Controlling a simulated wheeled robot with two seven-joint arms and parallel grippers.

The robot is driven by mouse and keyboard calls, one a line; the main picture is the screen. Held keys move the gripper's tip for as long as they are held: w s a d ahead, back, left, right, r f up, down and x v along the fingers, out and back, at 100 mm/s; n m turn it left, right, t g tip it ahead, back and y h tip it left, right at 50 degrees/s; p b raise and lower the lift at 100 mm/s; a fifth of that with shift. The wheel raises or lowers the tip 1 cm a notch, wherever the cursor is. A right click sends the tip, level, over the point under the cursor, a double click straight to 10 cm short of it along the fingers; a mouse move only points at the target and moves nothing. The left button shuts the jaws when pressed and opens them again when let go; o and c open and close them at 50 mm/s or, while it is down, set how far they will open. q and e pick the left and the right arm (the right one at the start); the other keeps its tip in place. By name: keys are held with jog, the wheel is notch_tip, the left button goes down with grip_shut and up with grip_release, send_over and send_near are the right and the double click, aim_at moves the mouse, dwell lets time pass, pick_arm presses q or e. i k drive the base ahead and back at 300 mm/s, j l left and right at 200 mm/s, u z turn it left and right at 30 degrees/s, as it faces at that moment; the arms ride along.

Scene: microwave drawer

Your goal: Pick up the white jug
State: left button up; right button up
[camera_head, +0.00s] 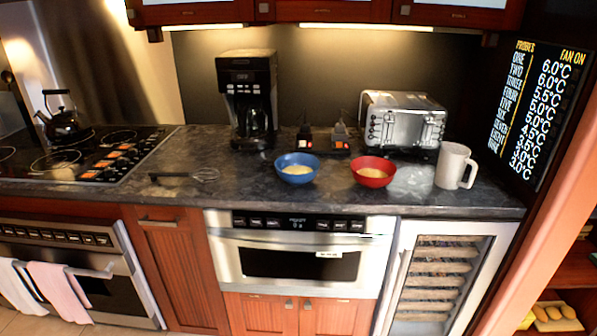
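The white jug (453,166) stands upright near the right end of the dark counter (330,202). Its handle points to the right, and its open top faces up. It is apart from the red bowl (373,173) to its left and in front of the toaster's right side. Neither of my grippers shows in the head view.
A blue bowl (296,168) and a whisk (190,175) lie further left. A silver toaster (402,122) and a black coffee maker (248,100) stand behind. A display panel (538,112) bounds the right side. The counter's front edge by the jug is clear.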

aim_at(453, 159)
jog(key=i+z, duration=0.15)
jog(key=z, duration=0.2)
jog(key=i+j+z, duration=0.1)
jog(key=z, duration=0.25)
jog(key=i+j+z, duration=0.1)
jog(key=z, duration=0.2)
jog(key=j, duration=0.1)
